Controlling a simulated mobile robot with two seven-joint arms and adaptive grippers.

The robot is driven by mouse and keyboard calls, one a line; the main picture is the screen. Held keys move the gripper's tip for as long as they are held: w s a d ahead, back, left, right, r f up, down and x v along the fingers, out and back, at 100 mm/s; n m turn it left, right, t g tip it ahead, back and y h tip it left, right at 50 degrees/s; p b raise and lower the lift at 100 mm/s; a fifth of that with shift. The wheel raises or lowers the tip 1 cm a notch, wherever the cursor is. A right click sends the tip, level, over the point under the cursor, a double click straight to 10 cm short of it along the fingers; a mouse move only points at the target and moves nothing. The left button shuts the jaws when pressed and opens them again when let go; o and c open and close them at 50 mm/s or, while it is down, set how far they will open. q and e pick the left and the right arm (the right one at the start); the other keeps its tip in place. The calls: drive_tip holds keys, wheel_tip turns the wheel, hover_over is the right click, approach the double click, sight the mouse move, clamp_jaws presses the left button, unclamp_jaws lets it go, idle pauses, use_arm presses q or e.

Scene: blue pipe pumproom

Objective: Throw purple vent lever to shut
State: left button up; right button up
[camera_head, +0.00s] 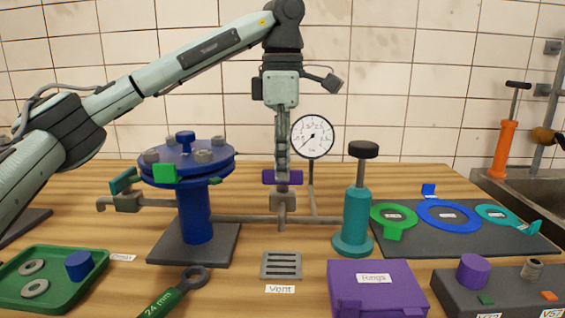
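The purple vent lever (296,177) sits on top of a small metal valve body (283,200) on the pipe behind the vent grille. It shows as a short bar lying across the picture, left to right. My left gripper (283,172) points straight down from above, with its fingertips at the middle of the lever. The fingers line up edge-on to the camera, so I cannot tell whether they are closed on the lever. My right gripper is not in view.
A pressure gauge (312,136) stands just right of my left gripper. A blue flanged stand (195,212) is to the left and a teal hand pump (357,217) to the right. The vent grille (281,265) and purple box (376,292) lie in front.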

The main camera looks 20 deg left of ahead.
use_arm(q)
drive_tip(key=o, duration=0.3)
wheel_tip(320, 180, up, 12)
idle(0.6)
idle(0.3)
